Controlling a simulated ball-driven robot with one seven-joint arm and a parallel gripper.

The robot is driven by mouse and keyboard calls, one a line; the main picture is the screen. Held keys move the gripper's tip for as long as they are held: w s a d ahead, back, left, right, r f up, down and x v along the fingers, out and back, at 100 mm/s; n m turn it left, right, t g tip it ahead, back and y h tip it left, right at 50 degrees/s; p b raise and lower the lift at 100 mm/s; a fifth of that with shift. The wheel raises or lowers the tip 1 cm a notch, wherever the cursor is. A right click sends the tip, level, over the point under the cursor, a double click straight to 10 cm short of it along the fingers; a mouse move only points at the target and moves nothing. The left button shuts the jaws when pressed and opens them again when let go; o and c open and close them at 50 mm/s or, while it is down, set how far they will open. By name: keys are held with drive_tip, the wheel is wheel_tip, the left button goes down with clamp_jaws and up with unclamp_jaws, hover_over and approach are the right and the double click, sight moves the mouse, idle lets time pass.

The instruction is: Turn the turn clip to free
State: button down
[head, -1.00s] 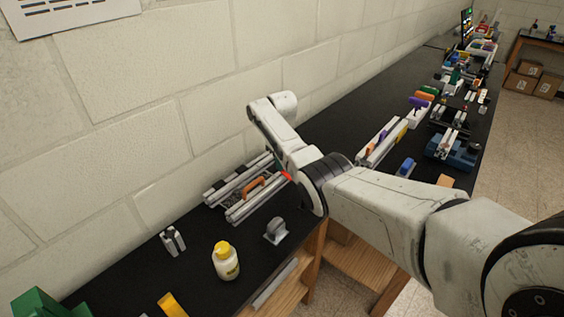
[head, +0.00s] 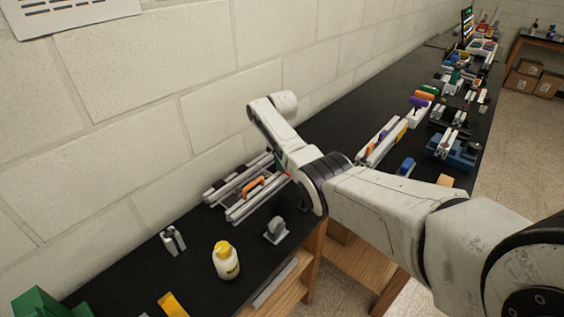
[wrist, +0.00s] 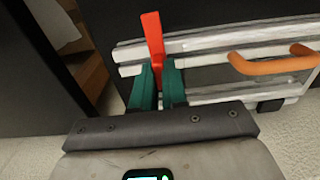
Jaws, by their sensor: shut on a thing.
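The red turn clip (wrist: 153,40) shows in the wrist view as a flat bar lying across the end of a silver extrusion rail (wrist: 215,41), roughly crosswise to it. My gripper (wrist: 158,85) has green fingers on either side of the clip's near part and is shut on it. The part of the clip between the fingers is partly hidden. In the head view my wrist covers most of the clip and gripper. The extrusion frame (head: 240,213) lies on the black bench with an orange handle (head: 253,187) on it.
A white bottle with a yellow cap (head: 226,262), a grey bracket (head: 276,230) and a small grey clamp (head: 172,240) stand on the bench near the frame. The block wall is close behind. The bench's front edge (head: 307,245) is near my wrist.

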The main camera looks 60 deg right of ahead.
drive_tip(key=c, duration=1.2)
unclamp_jaws()
drive_tip(key=shift+o, duration=0.2)
wheel_tip(320, 180, up, 11)
drive_tip(key=b, duration=0.1)
drive_tip(key=shift+f, duration=0.1)
